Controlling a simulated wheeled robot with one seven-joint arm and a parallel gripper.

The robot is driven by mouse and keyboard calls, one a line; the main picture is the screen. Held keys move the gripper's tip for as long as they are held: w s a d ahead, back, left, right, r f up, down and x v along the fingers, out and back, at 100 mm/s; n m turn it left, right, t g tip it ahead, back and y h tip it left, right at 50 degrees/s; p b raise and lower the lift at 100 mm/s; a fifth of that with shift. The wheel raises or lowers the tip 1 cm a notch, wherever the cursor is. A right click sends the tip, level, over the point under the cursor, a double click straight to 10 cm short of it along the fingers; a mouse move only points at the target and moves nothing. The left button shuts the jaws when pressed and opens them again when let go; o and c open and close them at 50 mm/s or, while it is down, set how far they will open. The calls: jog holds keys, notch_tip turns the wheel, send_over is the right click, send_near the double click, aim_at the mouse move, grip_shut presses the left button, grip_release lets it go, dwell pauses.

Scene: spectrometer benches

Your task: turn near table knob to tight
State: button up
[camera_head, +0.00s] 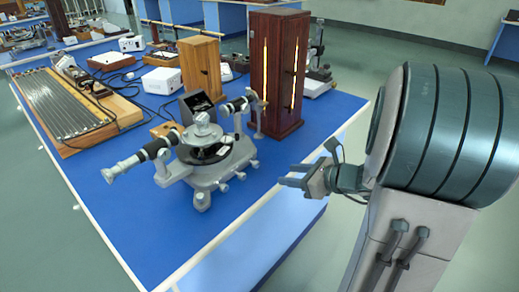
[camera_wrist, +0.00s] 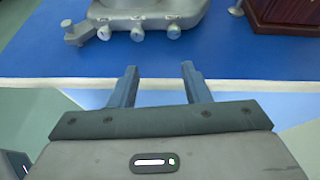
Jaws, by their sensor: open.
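A grey metal spectrometer (camera_head: 208,152) with a round central table and two telescope tubes stands on the blue bench. Several small round knobs (camera_head: 223,186) line the near side of its base. In the wrist view, part of the base (camera_wrist: 150,8) and its knobs (camera_wrist: 173,31) show at the top, beyond the fingertips. I cannot tell which is the table knob, or whether it is tight. My gripper (camera_head: 291,174) is open and empty, right of the spectrometer and apart from it. Its two fingers (camera_wrist: 159,70) point toward the bench edge.
The blue bench (camera_head: 120,205) has a pale front edge. A tall dark wooden lamp box (camera_head: 278,70) stands behind the spectrometer; its foot (camera_wrist: 287,15) shows in the wrist view. A wooden rack (camera_head: 70,110) lies at left. Bench surface right of the spectrometer is clear.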

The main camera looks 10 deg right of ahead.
aim_at(258, 163)
jog(key=shift+m+t, duration=0.4)
jog(key=shift+m, duration=0.2)
jog(key=x, duration=0.4)
jog(key=d+b+x, duration=0.1)
jog(key=x, duration=0.3)
jog(key=w+x, duration=0.1)
jog(key=x, duration=0.4)
jog(key=shift+w+d, duration=0.15)
jog(key=shift+c, duration=0.3)
grip_shut()
jog(key=shift+r, duration=0.1)
